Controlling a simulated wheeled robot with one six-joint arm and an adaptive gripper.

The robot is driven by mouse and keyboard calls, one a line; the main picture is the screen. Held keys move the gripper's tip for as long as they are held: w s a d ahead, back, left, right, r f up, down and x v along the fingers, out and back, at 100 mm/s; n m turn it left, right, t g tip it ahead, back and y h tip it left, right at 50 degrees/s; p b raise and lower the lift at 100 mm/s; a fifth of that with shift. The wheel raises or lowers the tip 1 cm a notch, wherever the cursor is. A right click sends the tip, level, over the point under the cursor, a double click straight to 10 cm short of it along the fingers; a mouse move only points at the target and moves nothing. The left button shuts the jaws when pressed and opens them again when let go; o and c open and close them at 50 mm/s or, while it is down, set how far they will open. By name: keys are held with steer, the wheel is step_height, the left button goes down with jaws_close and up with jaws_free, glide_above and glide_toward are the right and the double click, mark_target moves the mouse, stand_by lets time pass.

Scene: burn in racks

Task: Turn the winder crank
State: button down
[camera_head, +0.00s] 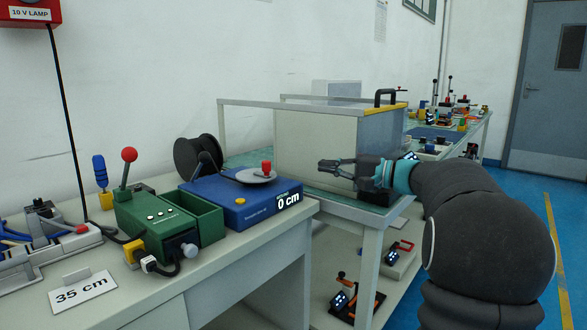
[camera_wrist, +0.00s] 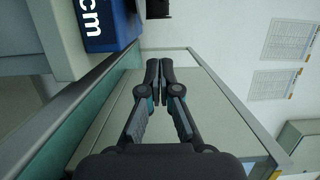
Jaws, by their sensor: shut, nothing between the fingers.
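The winder is a blue box (camera_head: 232,205) on the near bench, with a display reading "0 cm". On its top is a grey disc crank (camera_head: 250,178) with a red knob (camera_head: 266,167) standing up from it. A black spool (camera_head: 199,157) stands at its back left. My gripper (camera_head: 324,167) is right of the red knob, apart from it, with its fingers pointing left. In the wrist view my gripper (camera_wrist: 160,66) has its fingertips together and empty. A corner of the blue box (camera_wrist: 98,28) shows at upper left there; the crank is out of that view.
A green box with a red-knobbed lever (camera_head: 142,210) stands left of the winder. A card reading "35 cm" (camera_head: 82,290) lies in front. Lower shelves hold small devices.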

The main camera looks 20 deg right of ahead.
steer(key=p+x, duration=0.1)
steer(key=x, duration=0.9)
steer(key=shift+s+a+r, duration=0.1)
steer(key=shift+s+a, duration=0.75)
steer(key=shift+a, duration=0.1)
steer(key=shift+s+a, duration=0.4)
steer(key=shift+a, duration=0.2)
steer(key=shift+s+a+f+b, duration=0.25)
steer(key=shift+s+b, duration=0.15)
steer(key=shift+b, duration=0.55)
